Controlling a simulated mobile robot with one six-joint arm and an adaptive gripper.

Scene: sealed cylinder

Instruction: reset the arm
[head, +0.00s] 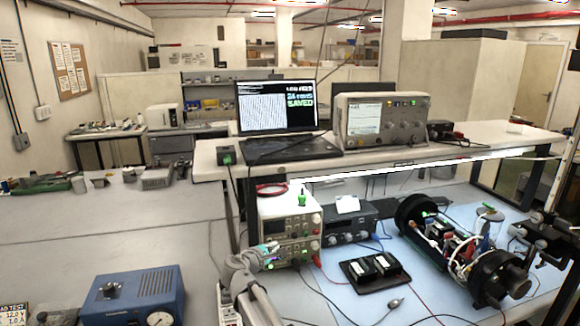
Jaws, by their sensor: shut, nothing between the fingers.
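A pale grey arm link (251,291), which looks like mine, rises from the bottom edge in front of the white power supply (291,229). I cannot make out gripper fingers at its upper end, where small teal and green parts overlap the instrument. The sealed cylinder's opened assembly (447,243) lies on the blue mat at the right. It has black round end caps, with boards, wires and green parts between them.
A black tray with two dark blocks (374,271) and loose leads lie on the blue mat (345,302). A raised shelf (470,150) carries a laptop (277,107) and a bench instrument (383,120). A blue meter box (133,297) stands front left. The left grey bench (100,236) is mostly clear.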

